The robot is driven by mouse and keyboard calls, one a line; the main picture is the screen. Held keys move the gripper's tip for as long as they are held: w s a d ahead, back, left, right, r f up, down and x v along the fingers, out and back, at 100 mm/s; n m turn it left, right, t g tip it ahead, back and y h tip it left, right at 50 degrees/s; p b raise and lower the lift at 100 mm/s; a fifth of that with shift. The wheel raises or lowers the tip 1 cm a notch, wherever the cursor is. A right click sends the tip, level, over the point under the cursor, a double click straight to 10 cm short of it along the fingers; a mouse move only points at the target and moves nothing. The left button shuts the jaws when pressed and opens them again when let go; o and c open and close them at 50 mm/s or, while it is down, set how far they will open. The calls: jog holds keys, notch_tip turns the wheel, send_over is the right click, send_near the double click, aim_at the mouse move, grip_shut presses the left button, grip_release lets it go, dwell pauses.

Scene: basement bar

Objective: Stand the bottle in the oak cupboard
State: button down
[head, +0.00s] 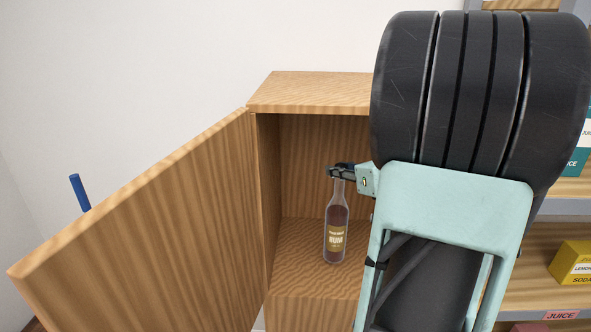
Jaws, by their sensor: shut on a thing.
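The cupboard door (150,225) stands wide open to the left. My arm hides the right side of the cupboard.
A shelf (550,233) at the right holds a yellow lemon soda box (576,263) and teal juice boxes (575,163). A blue stick-like thing (79,192) shows behind the door. The visible cupboard interior around the bottle is clear.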

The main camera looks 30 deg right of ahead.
jog(key=shift+w+f+p, duration=0.4)
jog(key=shift+w+f, duration=1.2)
jog(key=shift+w, duration=0.25)
jog(key=c, duration=1.7)
grip_release()
jog(key=shift+s+f, duration=0.1)
jog(key=shift+f, duration=0.05)
jog(key=b+v, duration=0.1)
jog(key=v, duration=1.1)
